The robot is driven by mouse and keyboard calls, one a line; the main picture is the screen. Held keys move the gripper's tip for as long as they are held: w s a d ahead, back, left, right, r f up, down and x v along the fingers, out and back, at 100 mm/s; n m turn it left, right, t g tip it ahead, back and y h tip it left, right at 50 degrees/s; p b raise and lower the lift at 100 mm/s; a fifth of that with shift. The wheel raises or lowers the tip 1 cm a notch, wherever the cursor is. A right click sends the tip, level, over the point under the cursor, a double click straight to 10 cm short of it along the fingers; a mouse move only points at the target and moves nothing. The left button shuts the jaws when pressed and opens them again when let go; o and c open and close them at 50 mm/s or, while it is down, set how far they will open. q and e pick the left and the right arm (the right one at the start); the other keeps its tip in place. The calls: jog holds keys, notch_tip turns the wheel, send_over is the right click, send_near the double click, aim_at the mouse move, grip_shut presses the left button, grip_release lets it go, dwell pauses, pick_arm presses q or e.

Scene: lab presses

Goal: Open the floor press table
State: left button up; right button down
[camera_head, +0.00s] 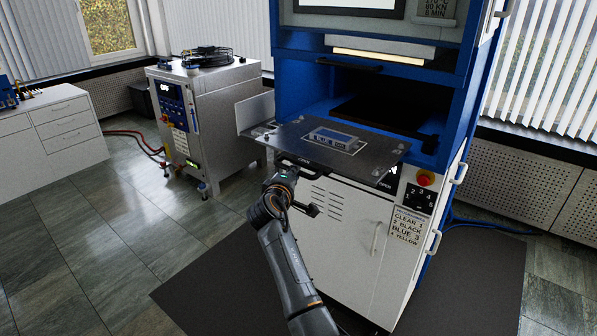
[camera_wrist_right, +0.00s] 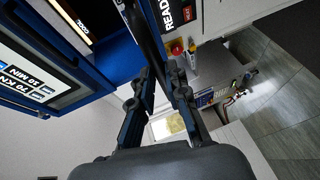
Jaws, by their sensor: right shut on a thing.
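The floor press (camera_head: 345,215) is a tall blue and white cabinet. Its dark flat table (camera_head: 375,150) sticks out from the opening toward me, with a labelled plate (camera_head: 335,140) lying on it. A dark bar handle (camera_head: 310,168) runs along the table's front edge. My right gripper (camera_head: 286,172) is at this handle, shut on it. In the right wrist view the dark handle bar (camera_wrist_right: 150,35) passes between the two fingertips (camera_wrist_right: 160,74). The exact contact is partly hidden by the fingers. My left gripper is in neither view.
A grey control unit (camera_head: 208,120) with a display and hoses stands left of the press. A white drawer cabinet (camera_head: 50,135) is at far left. A red button (camera_head: 425,178) is on the press front. A dark mat (camera_head: 220,285) lies on the floor; the tiled floor at left is clear.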

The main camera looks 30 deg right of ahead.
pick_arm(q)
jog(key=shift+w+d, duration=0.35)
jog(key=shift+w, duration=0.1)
pick_arm(e)
jog(key=shift+s+a+f, duration=0.15)
jog(key=shift+a+f, duration=0.05)
jog(key=shift+a, duration=0.25)
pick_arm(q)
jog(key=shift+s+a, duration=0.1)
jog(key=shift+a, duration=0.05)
